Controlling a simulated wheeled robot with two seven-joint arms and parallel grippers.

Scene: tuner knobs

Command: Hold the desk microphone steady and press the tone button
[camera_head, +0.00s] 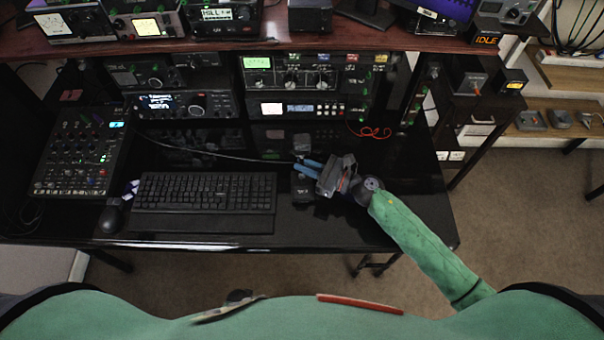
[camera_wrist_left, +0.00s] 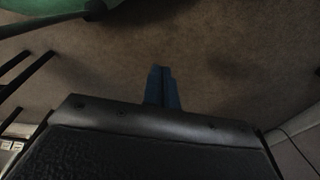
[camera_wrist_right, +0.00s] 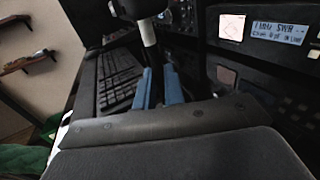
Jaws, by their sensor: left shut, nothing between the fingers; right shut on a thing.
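The desk microphone stands on the black desk right of the keyboard. Its dark head (camera_head: 302,142) and dark base (camera_head: 303,191) show above and below my right gripper's fingers in the head view. My right gripper (camera_head: 299,168) reaches in from the right with blue fingers shut on the microphone. In the right wrist view, the pale stem (camera_wrist_right: 149,34) rises just beyond the blue fingertips (camera_wrist_right: 157,72). The tone button is too small to make out. My left gripper (camera_wrist_left: 162,70) is shut and empty above the brown floor, away from the microphone; the head view does not show it.
A thin cable (camera_head: 215,153) crosses the desk. The desk's front right is clear apart from my right arm.

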